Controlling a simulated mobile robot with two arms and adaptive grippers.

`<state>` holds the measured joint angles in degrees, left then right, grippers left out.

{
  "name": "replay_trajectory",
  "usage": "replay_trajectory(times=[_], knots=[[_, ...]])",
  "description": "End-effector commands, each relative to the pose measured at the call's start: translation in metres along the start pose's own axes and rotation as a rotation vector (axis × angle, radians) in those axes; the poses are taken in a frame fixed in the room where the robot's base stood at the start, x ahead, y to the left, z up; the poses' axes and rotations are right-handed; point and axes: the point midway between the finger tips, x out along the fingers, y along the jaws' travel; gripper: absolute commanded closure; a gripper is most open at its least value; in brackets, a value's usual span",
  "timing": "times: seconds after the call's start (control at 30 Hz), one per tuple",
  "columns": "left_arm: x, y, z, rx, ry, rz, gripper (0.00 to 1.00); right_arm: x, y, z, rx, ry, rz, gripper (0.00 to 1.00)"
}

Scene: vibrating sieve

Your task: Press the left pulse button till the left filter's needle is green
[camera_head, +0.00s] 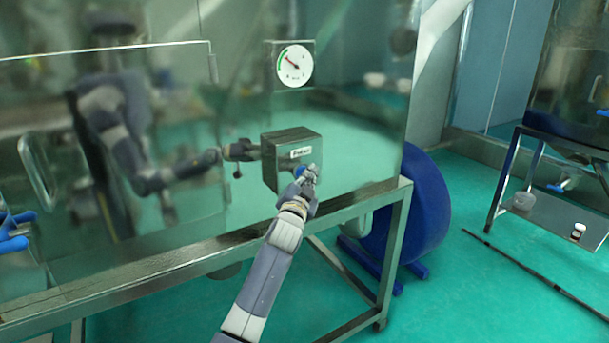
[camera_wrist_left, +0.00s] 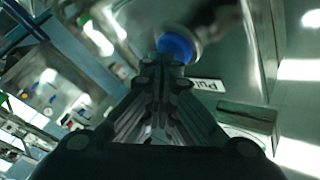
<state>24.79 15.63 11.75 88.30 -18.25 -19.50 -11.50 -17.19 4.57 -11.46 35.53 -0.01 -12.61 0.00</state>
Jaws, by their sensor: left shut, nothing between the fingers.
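A grey metal box (camera_head: 283,150) with a white label sits on the front of the steel machine. A blue button (camera_head: 299,171) shows on its front, partly hidden by my left gripper (camera_head: 309,181). The left gripper is shut and empty, its fingertips at the button. In the left wrist view the blue button (camera_wrist_left: 175,46) is just beyond the closed fingertips (camera_wrist_left: 165,70); I cannot tell whether they touch it. The round white gauge (camera_head: 295,66) above the box has a green arc at its upper left. Its needle appears to point up and left, too small to read exactly. My right gripper is not in view.
The machine's shiny panel (camera_head: 350,130) reflects my arm. A steel frame (camera_head: 395,235) runs below it. A large blue drum (camera_head: 425,210) stands at the right behind the frame. A blue handle (camera_head: 12,235) is at the left edge.

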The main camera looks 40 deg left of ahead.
Motion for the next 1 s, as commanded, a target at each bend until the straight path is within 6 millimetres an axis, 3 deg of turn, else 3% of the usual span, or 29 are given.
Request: replay_trajectory(times=[1.0], knots=[[-0.014, 0.01, -0.01, -0.001, 0.0, 0.0, 1.0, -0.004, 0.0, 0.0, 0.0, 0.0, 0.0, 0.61]])
